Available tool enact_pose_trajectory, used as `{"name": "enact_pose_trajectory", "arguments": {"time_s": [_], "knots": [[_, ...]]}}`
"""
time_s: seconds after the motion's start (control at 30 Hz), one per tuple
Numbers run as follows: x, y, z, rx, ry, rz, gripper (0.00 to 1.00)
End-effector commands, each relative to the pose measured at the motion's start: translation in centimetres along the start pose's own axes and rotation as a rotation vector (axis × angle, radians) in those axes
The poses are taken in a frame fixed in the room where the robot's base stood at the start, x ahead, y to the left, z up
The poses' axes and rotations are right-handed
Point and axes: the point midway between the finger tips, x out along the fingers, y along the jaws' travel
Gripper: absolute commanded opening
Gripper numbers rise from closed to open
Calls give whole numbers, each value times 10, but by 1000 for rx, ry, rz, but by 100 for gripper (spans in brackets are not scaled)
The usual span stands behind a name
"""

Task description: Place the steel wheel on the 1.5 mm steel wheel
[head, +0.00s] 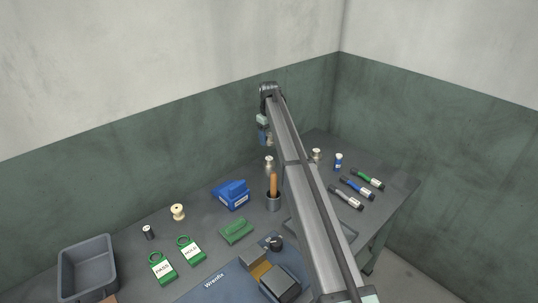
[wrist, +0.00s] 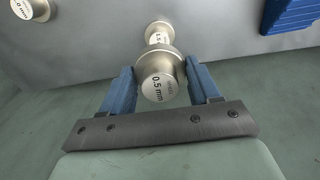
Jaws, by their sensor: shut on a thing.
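My gripper (head: 265,136) hangs from the end of the arm above the back of the bench. In the wrist view its blue jaws are shut on a steel wheel (wrist: 161,82) whose end face reads 0.5 mm. Another steel wheel (wrist: 158,30) shows just beyond the held one; its label seems to read 1.5 mm and its lower part is partly hidden. In the head view this wheel (head: 269,166) stands upright on the bench, below the gripper, with a gap between them. The held wheel (head: 270,141) is small and partly hidden by the jaws there.
A third steel wheel (head: 316,155) and a blue-and-white spool (head: 338,161) stand to the right. A blue box (head: 232,195) is left of the standing wheel.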

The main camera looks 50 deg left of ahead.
Motion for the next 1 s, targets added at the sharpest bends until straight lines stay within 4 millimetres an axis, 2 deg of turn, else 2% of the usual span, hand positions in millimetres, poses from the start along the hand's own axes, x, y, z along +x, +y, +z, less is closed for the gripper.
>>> {"name": "enact_pose_trajectory", "arguments": {"time_s": [0.2, 0.37, 0.63, 1.0], "knots": [[35, 0, 0, -1, 0, 0, 26], [46, 0, 0, -2, 1, 1, 26], [76, 0, 0, -2, 0, 0, 26], [81, 0, 0, -2, 1, 1, 26]]}}
